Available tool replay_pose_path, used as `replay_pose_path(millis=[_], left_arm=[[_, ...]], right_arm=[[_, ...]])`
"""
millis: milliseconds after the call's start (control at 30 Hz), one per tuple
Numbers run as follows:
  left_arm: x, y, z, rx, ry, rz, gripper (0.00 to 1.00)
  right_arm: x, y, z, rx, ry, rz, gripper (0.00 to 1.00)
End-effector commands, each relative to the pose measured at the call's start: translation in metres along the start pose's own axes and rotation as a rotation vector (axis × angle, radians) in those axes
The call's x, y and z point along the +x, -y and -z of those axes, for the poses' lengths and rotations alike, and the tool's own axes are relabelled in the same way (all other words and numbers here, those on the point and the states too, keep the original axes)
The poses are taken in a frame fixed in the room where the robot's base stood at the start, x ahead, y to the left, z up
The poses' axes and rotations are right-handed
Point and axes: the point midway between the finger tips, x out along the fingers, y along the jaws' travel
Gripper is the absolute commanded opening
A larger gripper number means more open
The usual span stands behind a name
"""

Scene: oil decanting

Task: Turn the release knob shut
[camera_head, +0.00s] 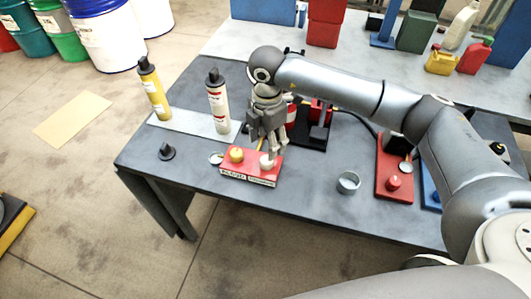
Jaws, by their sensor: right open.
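A red box (253,174) lies near the front edge of the dark table. It carries a yellow knob (236,155) on its left and a pale knob (266,162) on its right. White labels run along its front; they are too small to read surely, so I cannot tell which knob is the release knob. My right gripper (273,152) is open and points down over the right end of the box. Its fingertips are at the pale knob and partly cover it; I cannot tell whether they touch it. My left gripper is not in view.
A white bottle (218,108) and a yellow bottle (156,95) stand left of my gripper. A black cone-shaped piece (167,152) and a metal cup (348,183) stand on the table (300,205). A red base (386,184) with a knob is at right. The front middle is clear.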

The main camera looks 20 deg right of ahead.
Motion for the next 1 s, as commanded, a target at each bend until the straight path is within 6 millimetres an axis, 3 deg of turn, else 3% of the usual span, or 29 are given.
replay_pose_path(millis=[100,200,433,600,833,1000], left_arm=[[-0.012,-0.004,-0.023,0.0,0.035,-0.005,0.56],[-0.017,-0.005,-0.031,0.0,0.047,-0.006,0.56],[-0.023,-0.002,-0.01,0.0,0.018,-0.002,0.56],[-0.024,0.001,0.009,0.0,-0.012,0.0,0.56],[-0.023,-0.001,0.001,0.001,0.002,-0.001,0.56],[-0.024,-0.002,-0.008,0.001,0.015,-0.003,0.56]], right_arm=[[0.022,0.001,0.001,-0.001,-0.002,0.004,0.56],[0.041,0.0,0.001,-0.001,-0.003,0.003,0.56],[0.073,0.0,0.002,-0.002,-0.004,0.002,0.56],[0.081,-0.001,0.002,-0.003,-0.004,-0.001,0.56],[0.082,-0.001,0.002,-0.003,-0.004,-0.002,0.56],[0.081,-0.001,0.002,-0.003,-0.004,-0.002,0.35]])
